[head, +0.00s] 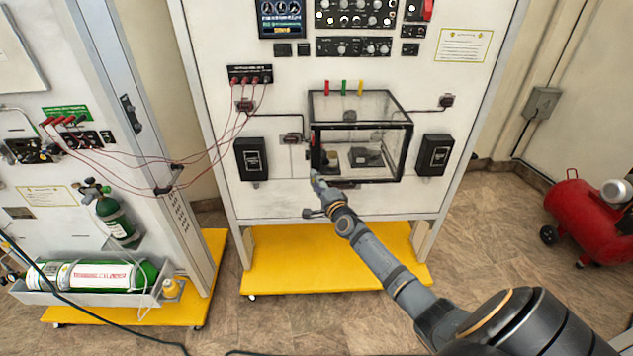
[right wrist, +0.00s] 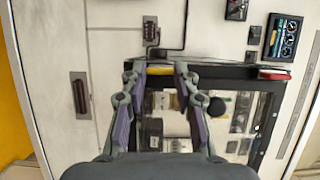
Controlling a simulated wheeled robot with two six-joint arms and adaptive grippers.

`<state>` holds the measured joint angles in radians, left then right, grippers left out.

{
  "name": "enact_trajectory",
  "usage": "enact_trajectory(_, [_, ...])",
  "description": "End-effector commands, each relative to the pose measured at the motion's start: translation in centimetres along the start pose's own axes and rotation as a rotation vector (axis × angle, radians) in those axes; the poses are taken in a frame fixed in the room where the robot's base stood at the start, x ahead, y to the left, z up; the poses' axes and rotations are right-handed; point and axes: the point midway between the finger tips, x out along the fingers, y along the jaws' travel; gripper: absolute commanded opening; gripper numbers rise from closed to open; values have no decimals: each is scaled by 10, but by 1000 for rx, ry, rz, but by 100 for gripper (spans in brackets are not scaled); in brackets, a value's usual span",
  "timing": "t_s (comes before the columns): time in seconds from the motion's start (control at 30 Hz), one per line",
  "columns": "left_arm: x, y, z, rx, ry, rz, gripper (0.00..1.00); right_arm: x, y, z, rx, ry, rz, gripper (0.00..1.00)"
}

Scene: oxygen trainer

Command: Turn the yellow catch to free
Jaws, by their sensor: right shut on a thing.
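The yellow catch (right wrist: 160,70) sits on the black frame edge of the clear-walled box (right wrist: 255,125). In the right wrist view it lies between the fingertips of my right gripper (right wrist: 159,68), which is shut on it. In the head view my right gripper (head: 316,177) is at the lower left edge of the black-framed clear box (head: 361,105), and the catch is hidden there by the gripper. My left gripper is not in view.
Red (head: 326,87), green (head: 343,87) and yellow (head: 360,88) tabs stand on the box. Black boxes (head: 252,159) (head: 434,154) flank it on the white panel. Thin red leads (head: 215,150) hang at left. A red compressor (head: 590,220) stands at right.

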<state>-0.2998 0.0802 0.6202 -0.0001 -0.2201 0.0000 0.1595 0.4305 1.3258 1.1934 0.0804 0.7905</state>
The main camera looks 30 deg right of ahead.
Motion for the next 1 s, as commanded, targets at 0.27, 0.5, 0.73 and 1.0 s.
enact_trajectory(0.27, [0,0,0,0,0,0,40,0,2,0,-1,-1,2,41])
enact_trajectory(0.5, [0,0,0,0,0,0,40,0,1,0,0,0,1,53])
enact_trajectory(0.73, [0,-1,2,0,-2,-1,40,-3,0,0,0,-1,0,53])
enact_trajectory(1.0, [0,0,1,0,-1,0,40,-32,1,0,1,-2,2,53])
